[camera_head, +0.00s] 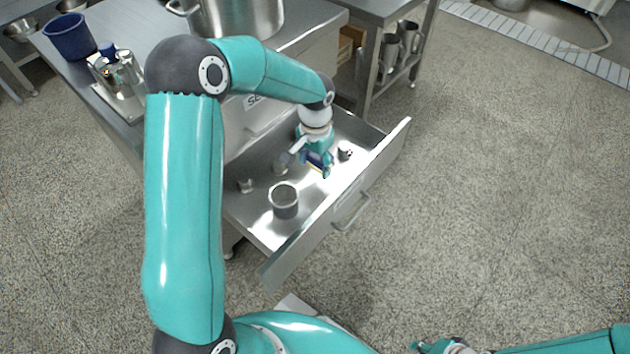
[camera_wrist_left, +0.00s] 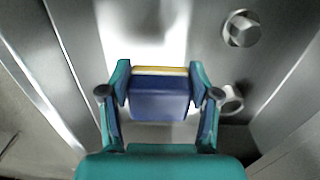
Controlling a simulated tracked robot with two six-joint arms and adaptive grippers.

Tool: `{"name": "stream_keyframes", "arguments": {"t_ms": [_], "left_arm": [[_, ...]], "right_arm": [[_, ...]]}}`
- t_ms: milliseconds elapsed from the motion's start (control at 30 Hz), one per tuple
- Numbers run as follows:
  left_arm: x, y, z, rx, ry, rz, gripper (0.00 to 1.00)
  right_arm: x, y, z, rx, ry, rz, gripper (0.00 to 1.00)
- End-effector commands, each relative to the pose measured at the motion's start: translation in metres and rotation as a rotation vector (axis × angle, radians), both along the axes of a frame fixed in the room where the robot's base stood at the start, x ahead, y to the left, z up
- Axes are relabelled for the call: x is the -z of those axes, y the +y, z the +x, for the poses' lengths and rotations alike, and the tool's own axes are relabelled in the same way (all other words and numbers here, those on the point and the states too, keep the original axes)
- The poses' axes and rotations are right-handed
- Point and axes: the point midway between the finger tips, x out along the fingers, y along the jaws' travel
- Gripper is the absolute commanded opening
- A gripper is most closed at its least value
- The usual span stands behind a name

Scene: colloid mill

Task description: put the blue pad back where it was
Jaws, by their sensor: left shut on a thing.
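The blue pad (camera_wrist_left: 158,102) has a yellow strip along its far edge and sits between the fingers of my left gripper (camera_wrist_left: 160,88) in the left wrist view. My left gripper (camera_head: 318,168) is shut on it, inside or just above the open steel drawer (camera_head: 262,226). In the head view only a little blue and yellow of the pad (camera_head: 317,158) shows between the fingers. I cannot tell whether the pad touches the drawer floor. My right gripper (camera_head: 445,347) shows only partly at the bottom edge, and its fingers are unclear.
The drawer holds a larger metal cup (camera_head: 284,202) and several small metal parts, one (camera_head: 345,153) close right of my left gripper. The drawer front has a handle (camera_head: 351,212). The steel table above carries a pot (camera_head: 240,16), a blue bucket (camera_head: 70,37) and a tray of bottles (camera_head: 118,92).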

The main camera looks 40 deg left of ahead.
Motion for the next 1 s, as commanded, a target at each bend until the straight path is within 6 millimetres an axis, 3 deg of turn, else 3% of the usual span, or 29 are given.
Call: {"name": "stream_keyframes", "arguments": {"t_ms": [233,500,900,933,1000], "left_arm": [[0.019,0.000,0.000,-0.001,0.000,0.000,0.18],[0.061,0.000,0.000,0.001,0.002,0.000,0.18],[0.066,-0.001,0.000,0.000,0.000,0.000,0.18],[0.066,-0.001,0.000,0.000,0.000,0.000,0.65],[0.065,-0.001,0.000,0.001,0.000,0.000,0.77]], "right_arm": [[0.007,0.000,0.000,0.000,0.000,0.000,0.22],[0.023,0.000,0.000,0.000,0.000,0.000,0.22],[0.025,0.000,0.000,0.000,0.000,0.000,0.22],[0.024,0.000,0.000,0.000,0.000,0.000,0.22],[0.024,0.000,0.000,0.000,0.000,0.000,0.22]]}}
